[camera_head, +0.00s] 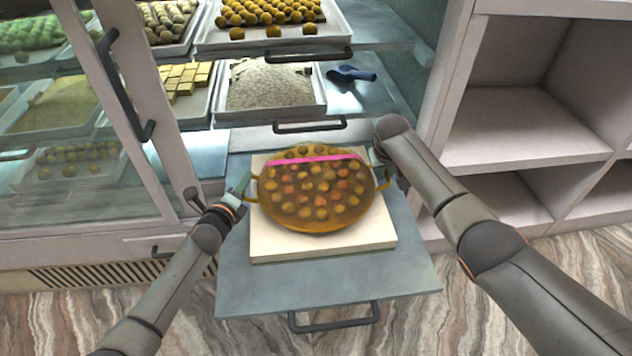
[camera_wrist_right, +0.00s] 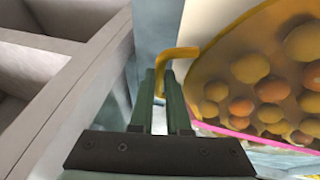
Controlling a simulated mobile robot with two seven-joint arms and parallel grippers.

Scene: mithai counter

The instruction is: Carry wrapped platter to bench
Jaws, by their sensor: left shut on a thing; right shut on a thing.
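The wrapped platter (camera_head: 312,196) is a round, golden dish of several small sweets under a clear wrap with a pink ribbon across its far side. It sits on or just above a cream square board (camera_head: 322,244); I cannot tell which. My left gripper (camera_head: 245,188) is shut on its left handle. My right gripper (camera_head: 384,170) is at its right handle, partly hidden by my wrist in the head view. In the right wrist view the fingers (camera_wrist_right: 166,88) are shut on the yellow handle (camera_wrist_right: 178,52). The platter (camera_wrist_right: 265,80) looks level.
The board lies on a grey pulled-out shelf (camera_head: 330,285) with a dark front handle. Behind it, the display case holds trays of sweets (camera_head: 268,38) and a blue scoop (camera_head: 350,74). Empty white cubbies (camera_head: 505,120) stand at the right. The marbled floor (camera_head: 480,320) in front is clear.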

